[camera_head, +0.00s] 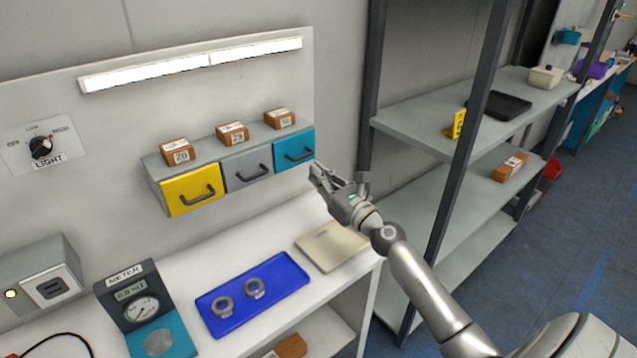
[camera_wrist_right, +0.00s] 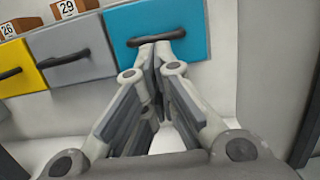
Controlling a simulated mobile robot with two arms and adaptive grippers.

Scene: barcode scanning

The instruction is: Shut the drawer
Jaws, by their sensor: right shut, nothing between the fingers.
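Three drawers sit side by side in a wall unit: a yellow drawer (camera_head: 178,194), a grey drawer (camera_head: 240,180) and a blue drawer (camera_head: 284,164). Each has a dark bar handle. Their fronts look about level, and I see no clear gap behind any of them. My right gripper (camera_head: 318,174) is shut and empty, just right of the blue drawer's lower corner in the head view. In the right wrist view, its fingertips (camera_wrist_right: 154,46) overlap the handle of the blue drawer (camera_wrist_right: 195,20). I cannot tell whether they touch. My left gripper is out of view.
Small labelled boxes (camera_head: 232,133) stand on the drawer unit. Below are a blue tray (camera_head: 219,323) with two rings, a beige flat panel (camera_head: 340,243) and a meter (camera_head: 138,301) on the white counter. A shelf rack post (camera_head: 470,130) rises right of my right arm.

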